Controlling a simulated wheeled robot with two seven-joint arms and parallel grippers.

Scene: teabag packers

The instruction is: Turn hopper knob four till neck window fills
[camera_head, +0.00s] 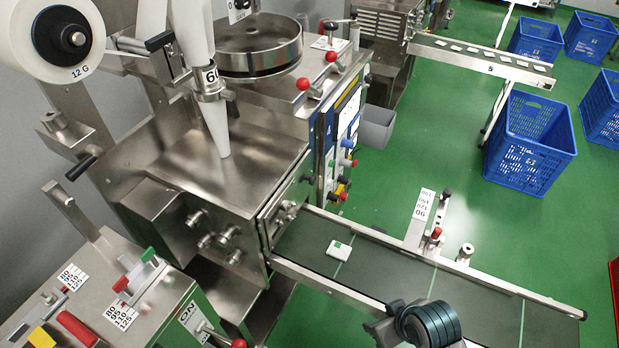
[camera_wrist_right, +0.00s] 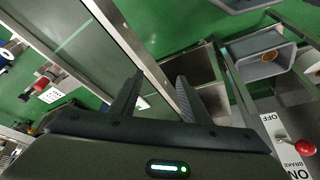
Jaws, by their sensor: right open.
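My right gripper (camera_head: 385,325) is at the bottom of the head view, low over the conveyor's near edge and well away from the machine top. In the right wrist view the right gripper (camera_wrist_right: 157,95) has its two dark fingers apart with nothing between them. I cannot tell which knob is hopper knob four. No neck window can be made out. My left gripper is not in view.
A conveyor (camera_head: 390,268) carries a white packet (camera_head: 339,250). Red ball levers (camera_head: 302,84) stick up beside the drum. A lever panel (camera_head: 120,290) is at lower left. A brake switch plate (camera_wrist_right: 285,145) shows in the wrist view. Blue crates (camera_head: 528,145) stand on green floor.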

